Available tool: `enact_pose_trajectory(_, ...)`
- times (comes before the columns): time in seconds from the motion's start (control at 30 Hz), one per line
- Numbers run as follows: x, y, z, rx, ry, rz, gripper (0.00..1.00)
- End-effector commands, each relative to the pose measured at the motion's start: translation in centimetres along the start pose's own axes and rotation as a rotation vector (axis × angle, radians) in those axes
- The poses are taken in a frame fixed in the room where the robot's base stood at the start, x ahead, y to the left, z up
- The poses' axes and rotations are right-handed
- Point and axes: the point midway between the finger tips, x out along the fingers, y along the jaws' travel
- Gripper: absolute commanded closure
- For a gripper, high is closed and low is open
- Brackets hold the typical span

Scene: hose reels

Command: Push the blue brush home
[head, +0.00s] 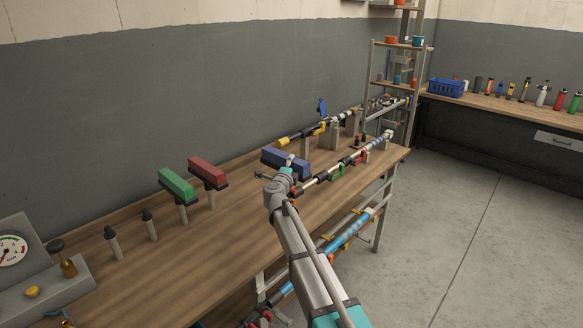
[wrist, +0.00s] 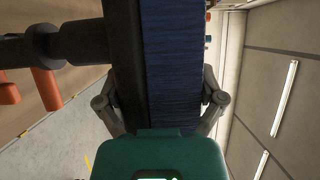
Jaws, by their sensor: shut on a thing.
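The blue brush (head: 286,162) is a long block with blue bristles on a dark back. In the head view it is at the end of my arm, over the far half of the workbench. My gripper (head: 287,172) is shut on it. In the wrist view the brush (wrist: 173,60) fills the middle, with my gripper's fingers (wrist: 160,98) on either side of it. A dark stem with a wider collar (wrist: 42,46) runs left from the brush's back. Whether the stem sits in a holder is hidden in the head view.
A green brush (head: 176,185) and a red brush (head: 207,171) stand on posts to the left. Two dark-topped posts (head: 150,224) and a gauge box (head: 20,255) stand nearer. Rods and fittings (head: 345,165) crowd the bench's far right. The middle bench top (head: 215,245) is clear.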

Motion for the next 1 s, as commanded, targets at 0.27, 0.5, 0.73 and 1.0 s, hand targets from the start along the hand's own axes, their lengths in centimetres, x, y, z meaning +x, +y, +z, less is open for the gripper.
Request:
enact_pose_trajectory(0.27, 0.0, 0.6, 0.0, 0.0, 0.0, 0.0, 0.73)
enact_pose_trajectory(0.5, 0.0, 1.0, 0.0, 0.0, 0.0, 0.0, 0.73)
enact_pose_trajectory(0.73, 0.0, 1.4, 0.0, 0.0, 0.0, 0.0, 0.73)
enact_pose_trajectory(1.0, 0.0, 1.9, 0.0, 0.0, 0.0, 0.0, 0.73)
